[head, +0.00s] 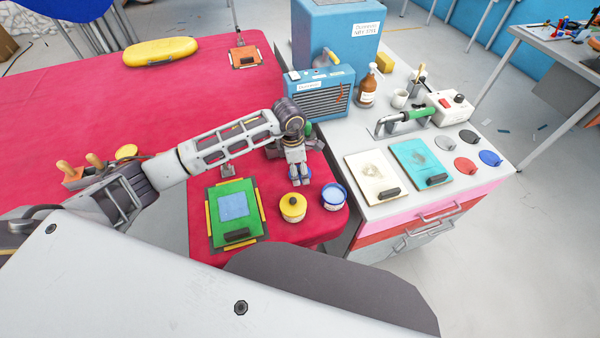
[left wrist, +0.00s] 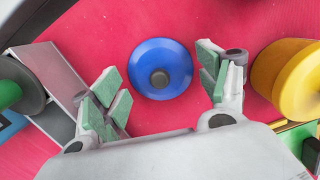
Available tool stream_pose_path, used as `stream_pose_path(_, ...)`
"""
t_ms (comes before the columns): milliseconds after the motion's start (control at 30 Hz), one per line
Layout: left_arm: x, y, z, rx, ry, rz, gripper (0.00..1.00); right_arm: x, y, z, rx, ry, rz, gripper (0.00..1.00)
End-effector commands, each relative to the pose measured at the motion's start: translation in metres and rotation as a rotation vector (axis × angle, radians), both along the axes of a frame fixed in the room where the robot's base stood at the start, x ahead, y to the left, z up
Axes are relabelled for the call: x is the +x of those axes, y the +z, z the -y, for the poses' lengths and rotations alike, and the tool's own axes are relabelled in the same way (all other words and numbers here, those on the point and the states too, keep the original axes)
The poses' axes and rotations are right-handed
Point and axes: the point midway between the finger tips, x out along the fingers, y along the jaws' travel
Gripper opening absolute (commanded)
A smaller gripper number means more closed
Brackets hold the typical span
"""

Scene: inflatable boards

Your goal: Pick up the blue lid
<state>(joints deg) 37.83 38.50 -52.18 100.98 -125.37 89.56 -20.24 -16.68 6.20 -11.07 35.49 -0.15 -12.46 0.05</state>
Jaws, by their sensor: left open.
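The blue lid (left wrist: 160,68), round with a dark knob, lies between my open fingers in the left wrist view, seen from above. My left gripper (head: 300,181) points down, just behind and left of that jar. In the left wrist view its padded fingers (left wrist: 163,80) are spread apart and hold nothing. I cannot tell the exact height gap. My right gripper is not in view.
A yellow-lidded jar (head: 293,207) stands close left of the blue one, and it also shows in the left wrist view (left wrist: 298,82). A green board (head: 217,201) lies farther left. The grey cabinet top (head: 448,176) at the right carries boards, discs and a green-handled fixture.

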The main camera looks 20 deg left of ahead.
Motion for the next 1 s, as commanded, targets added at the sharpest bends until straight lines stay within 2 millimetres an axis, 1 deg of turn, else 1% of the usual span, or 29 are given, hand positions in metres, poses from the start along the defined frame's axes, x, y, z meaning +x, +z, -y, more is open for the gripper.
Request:
stream_pose_path(33, 0.0001, 0.0001, 0.0000, 0.000, 0.000, 0.000, 0.68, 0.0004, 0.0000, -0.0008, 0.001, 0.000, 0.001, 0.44)
stream_pose_path(367, 0.0000, 0.0000, -0.0002, 0.000, 0.000, 0.000, 0.25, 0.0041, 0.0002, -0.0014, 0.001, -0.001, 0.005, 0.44)
stream_pose_path(400, -0.0001, -0.0002, -0.0003, 0.001, 0.000, 0.000, 0.21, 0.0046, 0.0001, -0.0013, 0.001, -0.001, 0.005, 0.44)
stream_pose_path(467, -0.0003, -0.0007, -0.0003, 0.001, 0.000, -0.001, 0.18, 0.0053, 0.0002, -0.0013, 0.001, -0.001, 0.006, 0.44)
stream_pose_path(533, -0.0007, -0.0013, -0.0003, 0.001, 0.000, -0.003, 0.10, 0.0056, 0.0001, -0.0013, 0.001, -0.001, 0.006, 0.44)
stream_pose_path(633, -0.0012, -0.0022, -0.0005, 0.002, 0.001, -0.004, 0.00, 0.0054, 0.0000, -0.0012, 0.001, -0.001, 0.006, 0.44)
stream_pose_path(1000, -0.0034, -0.0055, -0.0007, 0.004, -0.001, -0.010, 0.00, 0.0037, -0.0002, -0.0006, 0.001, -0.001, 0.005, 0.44)
